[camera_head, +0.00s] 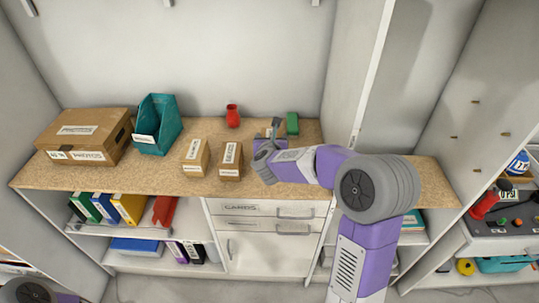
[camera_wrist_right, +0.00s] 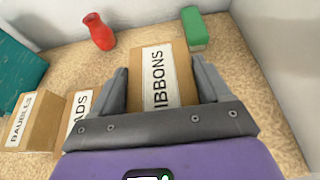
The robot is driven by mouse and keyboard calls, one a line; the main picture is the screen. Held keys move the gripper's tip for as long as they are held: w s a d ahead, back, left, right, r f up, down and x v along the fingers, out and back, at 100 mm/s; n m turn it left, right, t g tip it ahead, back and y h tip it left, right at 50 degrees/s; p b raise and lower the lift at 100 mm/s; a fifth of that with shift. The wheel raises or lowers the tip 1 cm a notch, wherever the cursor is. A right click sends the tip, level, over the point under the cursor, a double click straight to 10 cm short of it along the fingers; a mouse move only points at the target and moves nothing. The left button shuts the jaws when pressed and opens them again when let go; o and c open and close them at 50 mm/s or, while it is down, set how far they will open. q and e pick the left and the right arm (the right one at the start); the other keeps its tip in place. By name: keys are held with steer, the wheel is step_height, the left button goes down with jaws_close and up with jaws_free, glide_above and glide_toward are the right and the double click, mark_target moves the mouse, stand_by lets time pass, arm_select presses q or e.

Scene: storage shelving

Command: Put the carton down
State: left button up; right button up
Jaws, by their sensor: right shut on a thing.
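My right gripper (camera_head: 271,138) is over the wooden worktop (camera_head: 75,178), right of two other cartons. In the wrist view the right gripper (camera_wrist_right: 160,68) is shut on a brown carton (camera_wrist_right: 183,88) whose white label shows "IBBONS". Its fingers are on either side of the carton. In the head view my gripper and wrist largely hide this carton. I cannot tell whether its base touches the worktop. My left gripper is out of view; only part of my left arm shows at the lower left.
Cartons labelled "BAUBLES" (camera_wrist_right: 37,122) and "...ADS" (camera_wrist_right: 77,112) stand left of the held one. A red vase (camera_head: 233,116) and a green block (camera_head: 292,124) are behind. A teal bin (camera_head: 158,125) and a large box (camera_head: 86,135) stand farther left. A panel (camera_head: 352,75) bounds the right.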

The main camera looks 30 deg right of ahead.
steer(key=shift+w+f+b, duration=0.1)
steer(key=shift+f+b, duration=0.55)
steer(key=shift+f, duration=1.95)
steer(key=shift+f+b, duration=0.2)
steer(key=shift+b, duration=0.1)
steer(key=o, duration=1.3)
steer(key=shift+c, duration=0.2)
steer(key=shift+r+p, duration=0.2)
steer(key=shift+p, duration=0.2)
steer(key=v, duration=1.2)
